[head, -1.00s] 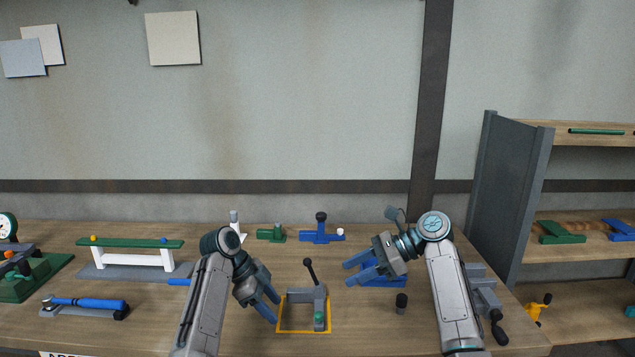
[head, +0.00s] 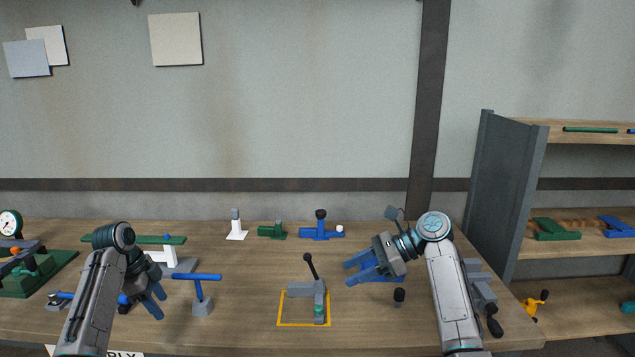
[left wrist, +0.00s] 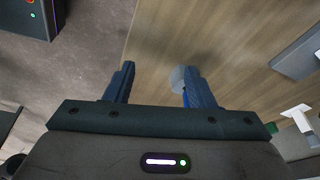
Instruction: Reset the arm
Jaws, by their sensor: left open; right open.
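My left gripper (head: 154,302) is over the left part of the bench, with its blue fingers apart and nothing between them. In the left wrist view its fingers (left wrist: 158,84) are also apart, with a round grey thing just beyond the right one. My right gripper (head: 359,272) is open over the right middle of the bench, in front of a blue part partly hidden by it. A grey lever fixture (head: 318,290) with an upright black-knobbed handle stands inside a yellow square outline, between the two grippers.
A blue T-shaped piece on a grey base (head: 203,304) stands right of my left gripper. Green and white pieces (head: 170,240) are partly behind my left arm. A black cylinder (head: 399,297) and a grey vise (head: 482,290) are near my right arm. Shelves (head: 580,259) stand at the right.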

